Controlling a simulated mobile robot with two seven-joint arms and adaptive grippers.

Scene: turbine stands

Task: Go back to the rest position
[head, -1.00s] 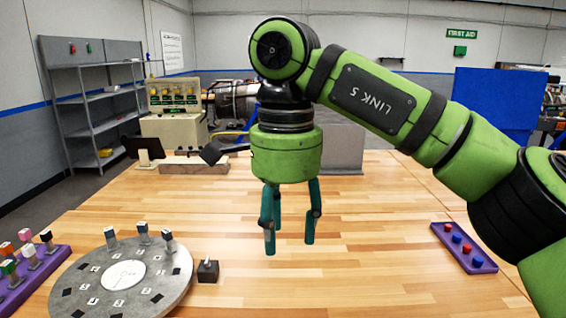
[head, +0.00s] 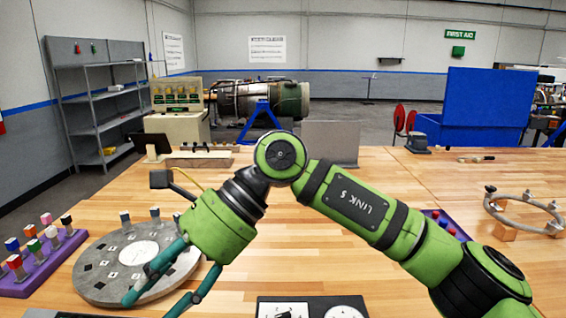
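My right arm comes in from the right in the head view and bends down to the left. My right gripper (head: 150,305) hangs tilted toward the lower left, in front of the grey round disc (head: 95,275). Its two teal fingers are apart with nothing between them; the tip of one is near the bottom edge. The fingers and green wrist cover the right part of the disc. I cannot tell whether they touch it. My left gripper is not in view.
A purple tray (head: 60,256) with coloured-top pegs stands left of the disc. A panel with dials (head: 343,311) lies at the bottom edge. A metal ring (head: 520,222) stands at right. My arm partly hides another purple tray (head: 458,229).

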